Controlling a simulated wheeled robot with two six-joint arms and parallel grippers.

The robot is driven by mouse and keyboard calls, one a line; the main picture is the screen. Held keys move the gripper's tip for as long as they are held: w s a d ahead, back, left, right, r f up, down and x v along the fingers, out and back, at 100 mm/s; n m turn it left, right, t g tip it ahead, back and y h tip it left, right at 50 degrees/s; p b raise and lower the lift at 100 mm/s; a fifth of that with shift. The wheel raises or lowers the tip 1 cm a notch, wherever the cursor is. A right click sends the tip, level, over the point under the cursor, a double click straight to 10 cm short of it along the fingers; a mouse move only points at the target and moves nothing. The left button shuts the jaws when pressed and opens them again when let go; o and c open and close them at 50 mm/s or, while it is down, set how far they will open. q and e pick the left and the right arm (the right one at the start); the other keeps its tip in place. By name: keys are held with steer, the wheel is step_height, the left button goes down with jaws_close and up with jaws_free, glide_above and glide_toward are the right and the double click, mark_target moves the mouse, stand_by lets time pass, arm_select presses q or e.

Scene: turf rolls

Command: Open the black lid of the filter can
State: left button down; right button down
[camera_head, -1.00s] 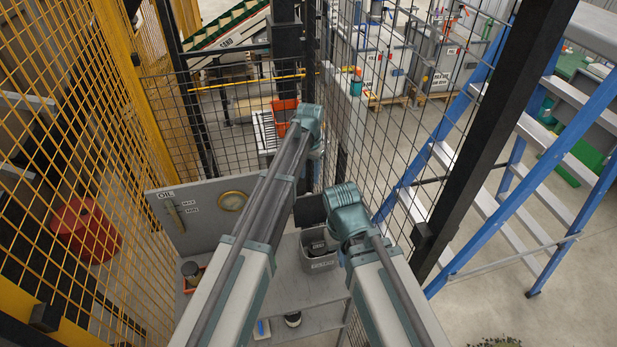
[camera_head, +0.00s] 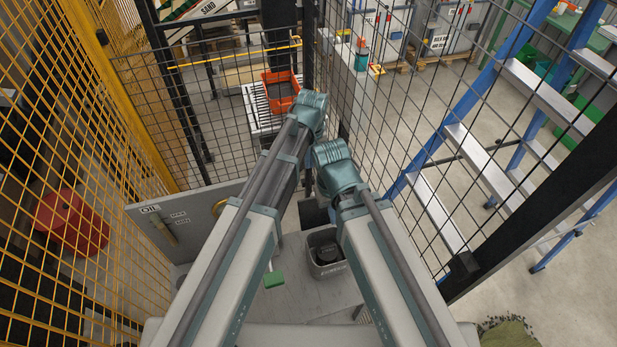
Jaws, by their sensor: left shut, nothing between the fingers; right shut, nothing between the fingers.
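My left gripper (camera_head: 310,112) is at the end of the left arm, above and beyond the can, shut and empty. My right gripper (camera_head: 335,163) is lower and closer to the can, also shut and empty. The wrists hide most of both sets of fingers, so contact with the panel cannot be told.
A grey panel marked OIL (camera_head: 150,222) stands on the bench at left. A green block (camera_head: 274,279) shows beside my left forearm. Yellow mesh fence (camera_head: 100,120) closes the left, dark mesh the back and right. A blue ladder (camera_head: 480,95) stands beyond at right.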

arm_select(q)
steer(key=shift+f, duration=0.1)
steer(key=s+d+f+b, duration=0.1)
steer(key=s+f+b, duration=0.2)
steer(key=f+b, duration=0.5)
steer(key=shift+f+b, duration=0.35)
steer(key=shift+b, duration=0.1)
stand_by(0.3)
